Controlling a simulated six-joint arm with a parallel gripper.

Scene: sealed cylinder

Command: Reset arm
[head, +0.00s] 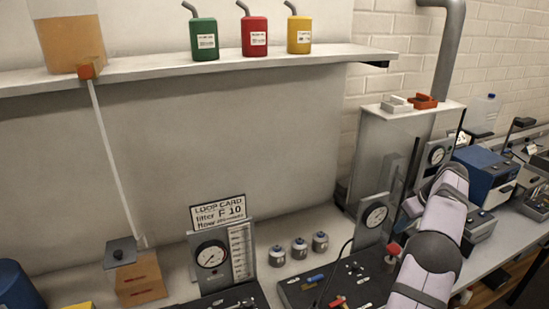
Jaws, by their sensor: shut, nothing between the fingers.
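My arm (435,235) rises from the lower right edge, pale lilac with dark joint bands. It bends near its top, in front of the right-hand gauge area. A pale part of my arm (412,206) sticks out to the left of the bend. I cannot make out any gripper fingers; the end of the arm seems hidden behind its own links. I see nothing held.
A loop card (218,211) stands above a gauge panel (225,257). Three small jars (299,248) sit right of it. A dark board with small parts (335,283) and a second gauge (374,216) are left of my arm. A blue machine (485,172) stands right. The shelf (150,70) carries cans.

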